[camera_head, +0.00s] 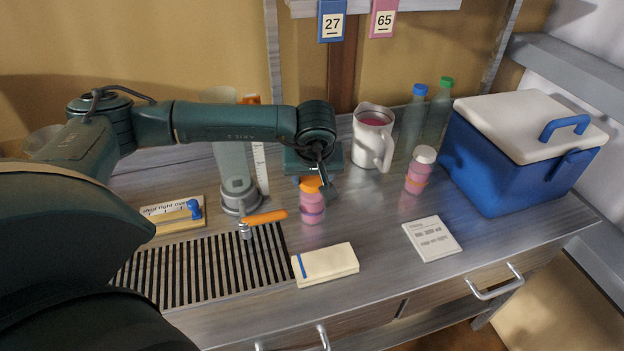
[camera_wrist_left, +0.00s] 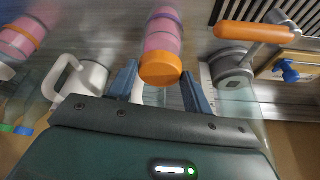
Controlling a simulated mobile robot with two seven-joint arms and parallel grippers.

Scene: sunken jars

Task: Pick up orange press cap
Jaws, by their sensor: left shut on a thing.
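The cap still appears to be against the jar (camera_wrist_left: 163,32), with no clear gap. My right gripper is not in view.
A white pitcher (camera_head: 371,140) stands behind to the right, and a white-capped pink jar (camera_head: 419,170) further right. A blue cooler (camera_head: 492,172) is at the right. A tap with an orange lever (camera_head: 264,217) and a drain grate (camera_head: 200,268) are at the left. A cream block (camera_head: 328,266) lies in front.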

